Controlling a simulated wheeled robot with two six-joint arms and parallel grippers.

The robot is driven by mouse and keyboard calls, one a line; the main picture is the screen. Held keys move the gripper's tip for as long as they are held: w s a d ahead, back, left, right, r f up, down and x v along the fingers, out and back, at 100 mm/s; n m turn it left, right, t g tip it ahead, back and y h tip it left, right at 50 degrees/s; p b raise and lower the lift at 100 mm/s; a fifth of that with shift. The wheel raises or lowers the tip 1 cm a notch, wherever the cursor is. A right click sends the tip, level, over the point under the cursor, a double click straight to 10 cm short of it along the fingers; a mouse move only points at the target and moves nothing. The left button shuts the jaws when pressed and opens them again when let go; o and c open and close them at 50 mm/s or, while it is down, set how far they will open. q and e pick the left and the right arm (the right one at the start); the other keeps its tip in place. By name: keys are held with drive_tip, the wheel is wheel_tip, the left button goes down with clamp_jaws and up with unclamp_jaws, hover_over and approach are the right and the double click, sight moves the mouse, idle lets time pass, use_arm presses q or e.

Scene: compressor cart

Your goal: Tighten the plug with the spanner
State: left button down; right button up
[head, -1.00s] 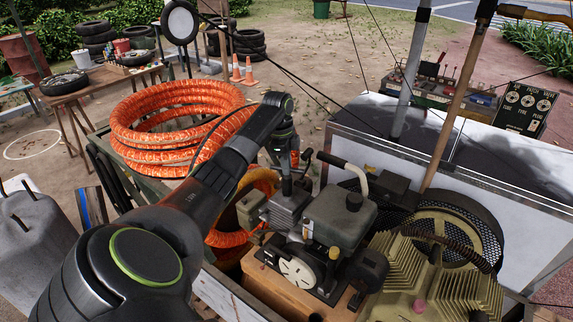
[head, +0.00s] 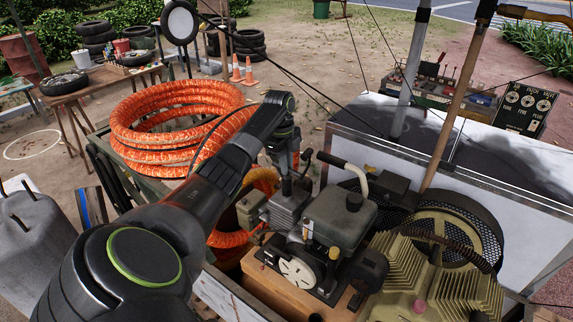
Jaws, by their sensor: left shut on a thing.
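My left gripper (head: 288,168) reaches in from the left and points down over the small engine (head: 335,225). It is shut on a dark upright piece, which looks like the spanner (head: 287,187). This piece stands above the finned cylinder (head: 288,211) on the engine's left side. The plug is hidden under it, so I cannot tell how well the spanner sits on it. My right gripper is not in view.
A coil of orange hose (head: 165,150) lies behind my left arm. A black-gripped handle (head: 335,160) rises just right of the gripper. The finned compressor (head: 440,260) and a wooden pole (head: 455,105) stand to the right.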

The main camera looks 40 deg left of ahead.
use_arm(q)
drive_tip(key=shift+m, duration=0.6)
